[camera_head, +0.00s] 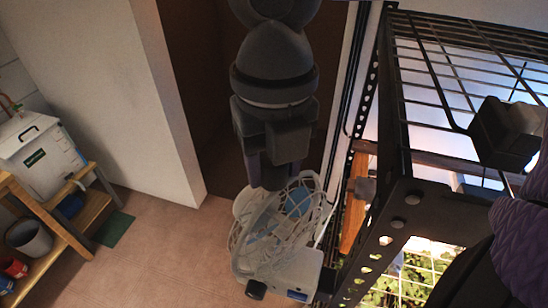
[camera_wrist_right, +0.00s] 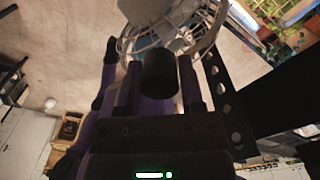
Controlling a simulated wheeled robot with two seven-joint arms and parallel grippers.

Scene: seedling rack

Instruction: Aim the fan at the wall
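The fan is pale, with a round wire cage (camera_head: 285,220) and a white housing with dark knobs. It stands below my right gripper (camera_head: 268,178) in the head view. My right gripper reaches down to the fan's upper edge. In the right wrist view the fan cage (camera_wrist_right: 180,25) is at the top. A dark rounded knob (camera_wrist_right: 158,72) sits between the fingers of my right gripper (camera_wrist_right: 162,85), with a finger close on each side. Whether the fingers press on it cannot be told. The wall (camera_head: 110,80) is pale, left of the fan. My left gripper is not clearly seen.
A black wire rack (camera_head: 470,50) with perforated posts and lit plants (camera_head: 415,280) stands on the right, close beside the fan. A wooden bench (camera_head: 65,235) with a white box (camera_head: 40,155) and a grey bucket (camera_head: 28,238) stands at left. The floor between is mostly clear.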

